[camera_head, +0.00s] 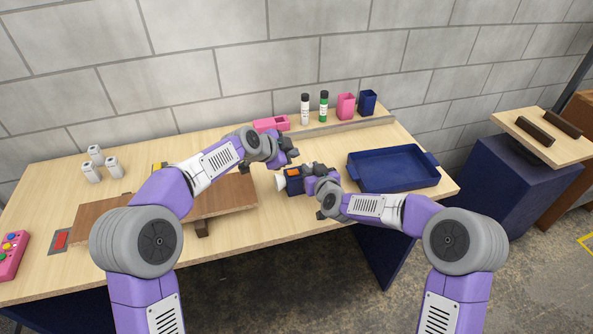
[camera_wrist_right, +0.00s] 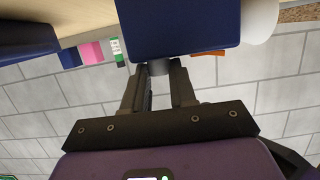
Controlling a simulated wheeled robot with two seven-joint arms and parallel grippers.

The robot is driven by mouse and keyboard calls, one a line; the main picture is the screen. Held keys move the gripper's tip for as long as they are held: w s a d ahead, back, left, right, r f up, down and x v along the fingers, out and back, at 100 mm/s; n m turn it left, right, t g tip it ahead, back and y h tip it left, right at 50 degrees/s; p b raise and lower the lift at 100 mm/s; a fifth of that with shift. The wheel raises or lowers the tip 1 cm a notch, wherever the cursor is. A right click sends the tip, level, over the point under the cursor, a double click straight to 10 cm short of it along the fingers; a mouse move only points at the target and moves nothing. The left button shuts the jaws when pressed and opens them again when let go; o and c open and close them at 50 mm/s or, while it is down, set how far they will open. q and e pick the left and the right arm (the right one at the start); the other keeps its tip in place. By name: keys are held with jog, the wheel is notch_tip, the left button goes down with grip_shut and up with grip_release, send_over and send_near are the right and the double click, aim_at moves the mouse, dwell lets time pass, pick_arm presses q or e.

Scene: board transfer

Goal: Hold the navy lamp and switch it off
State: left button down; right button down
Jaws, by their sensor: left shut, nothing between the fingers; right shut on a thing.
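The navy lamp (camera_head: 294,187) has a boxy body, a white round head at its left end and an orange part on top. My right gripper (camera_head: 313,182) is shut on it from the right and holds it over the table's front part. In the right wrist view the navy body (camera_wrist_right: 178,32) fills the top middle, with the white head at its right and a bit of orange below. The right fingers (camera_wrist_right: 160,80) close on a short grey part under the body. My left gripper (camera_head: 290,157) is shut and empty, just behind and above the lamp, apart from it.
A navy tray (camera_head: 395,187) lies to the right. A brown board (camera_head: 225,198) lies at the left, partly behind my left arm. Bottles (camera_head: 305,110), pink and navy cups and a pink box (camera_head: 271,124) stand along the back.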

dwell(0.3)
jog(key=c, duration=0.8)
grip_release()
